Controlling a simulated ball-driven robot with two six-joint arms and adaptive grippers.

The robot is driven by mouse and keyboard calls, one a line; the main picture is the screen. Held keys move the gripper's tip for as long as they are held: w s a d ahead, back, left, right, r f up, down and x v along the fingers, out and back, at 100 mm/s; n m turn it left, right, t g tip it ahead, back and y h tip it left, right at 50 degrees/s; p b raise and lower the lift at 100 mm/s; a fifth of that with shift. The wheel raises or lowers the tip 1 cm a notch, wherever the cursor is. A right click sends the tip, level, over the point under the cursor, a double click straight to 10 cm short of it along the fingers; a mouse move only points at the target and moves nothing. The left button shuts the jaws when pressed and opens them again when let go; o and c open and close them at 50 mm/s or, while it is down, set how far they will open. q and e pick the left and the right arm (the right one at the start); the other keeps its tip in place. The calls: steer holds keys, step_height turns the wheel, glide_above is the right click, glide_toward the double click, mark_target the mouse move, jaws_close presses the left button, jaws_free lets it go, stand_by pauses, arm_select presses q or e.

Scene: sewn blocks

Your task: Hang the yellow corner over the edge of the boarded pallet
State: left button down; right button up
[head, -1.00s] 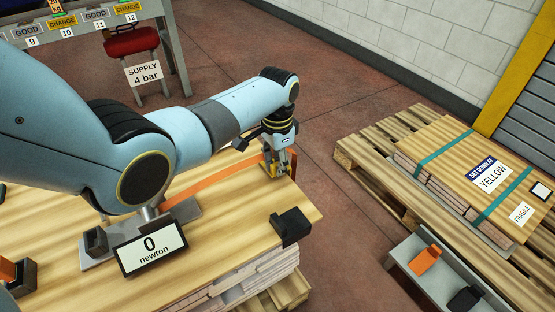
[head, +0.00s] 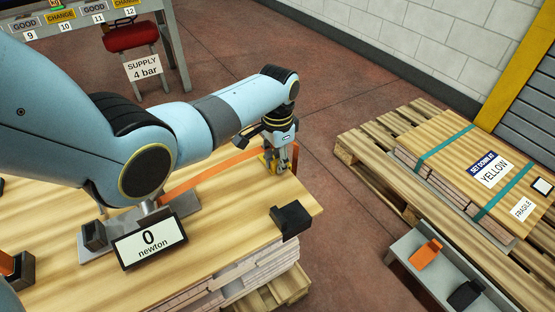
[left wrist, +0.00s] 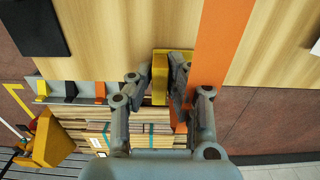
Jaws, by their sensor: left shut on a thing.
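The yellow corner (left wrist: 160,76) is between the fingers of my left gripper (left wrist: 156,84) in the left wrist view. In the head view my left gripper (head: 279,168) points down at the far right end of the near boarded pallet (head: 225,222), and a little of the yellow corner (head: 264,160) shows beside the fingers. The corner is at the pallet's edge, close to the orange strap (head: 210,178); the strap also shows in the left wrist view (left wrist: 218,40). Whether the corner touches the board or strap is hidden by the fingers. My right gripper is out of view.
A black corner (head: 290,221) sits on the near edge. A gauge (head: 149,243) reads 0 newton. At right, a grey tray (head: 405,268) holds an orange and a black piece, before a second pallet stack (head: 440,150) with green straps. Red floor lies between the pallets.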

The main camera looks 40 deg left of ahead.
arm_select(q)
steer(key=c, duration=1.2)
jaws_free()
step_height(320, 180, up, 12)
steer(key=shift+f, duration=0.1)
